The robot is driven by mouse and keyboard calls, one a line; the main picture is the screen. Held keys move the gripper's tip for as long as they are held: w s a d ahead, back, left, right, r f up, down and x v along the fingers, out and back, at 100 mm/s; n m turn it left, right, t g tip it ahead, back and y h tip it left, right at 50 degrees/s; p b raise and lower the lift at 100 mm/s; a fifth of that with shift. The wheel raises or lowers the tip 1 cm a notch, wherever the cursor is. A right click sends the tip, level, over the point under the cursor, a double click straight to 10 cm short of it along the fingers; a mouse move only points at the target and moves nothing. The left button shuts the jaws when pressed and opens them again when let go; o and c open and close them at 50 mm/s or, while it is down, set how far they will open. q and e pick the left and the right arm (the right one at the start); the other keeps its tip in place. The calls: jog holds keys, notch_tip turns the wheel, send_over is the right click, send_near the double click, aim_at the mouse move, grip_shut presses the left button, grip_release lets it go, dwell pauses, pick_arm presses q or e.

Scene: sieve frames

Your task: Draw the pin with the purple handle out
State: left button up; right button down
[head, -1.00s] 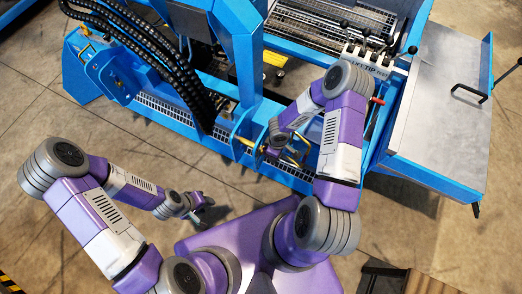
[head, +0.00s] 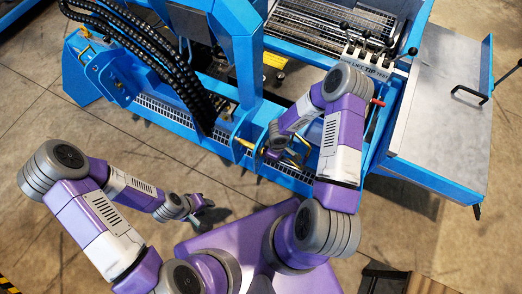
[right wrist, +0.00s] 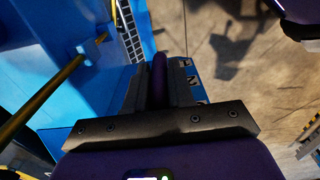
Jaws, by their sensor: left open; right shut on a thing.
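The purple handle (right wrist: 158,78) of the pin shows in the right wrist view as a dark purple grip between the two fingers. My right gripper (right wrist: 158,92) is shut on it. The pin's shaft cannot be made out. In the head view my right gripper (head: 268,152) is at the near blue rail of the machine (head: 285,176), beside yellow bars, and the handle is hidden or too small to tell. My left gripper (head: 202,210) is open and empty above the floor, left of my base and apart from the machine.
A yellow bar (right wrist: 45,100) runs close to the left of my right gripper, beside a blue panel (right wrist: 85,50). Black hoses (head: 165,70) hang over the machine's left part. A grey platform (head: 445,105) stands at the right. The floor around my left gripper is clear.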

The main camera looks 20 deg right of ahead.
jog(key=shift+w+r+b, duration=0.1)
jog(key=shift+b, duration=0.25)
jog(key=shift+d, duration=0.1)
dwell(0.8)
jog(key=shift+s+d+b, duration=0.6)
jog(key=shift+s+b, duration=0.1)
jog(key=shift+s, duration=0.15)
jog(key=shift+s+d, duration=0.15)
jog(key=shift+s+d+b, duration=0.55)
jog(key=shift+s+b, duration=0.15)
jog(key=shift+b, duration=0.05)
jog(key=shift+d, duration=0.1)
dwell(0.6)
jog(key=shift+s+d, duration=0.65)
jog(key=shift+s, duration=0.2)
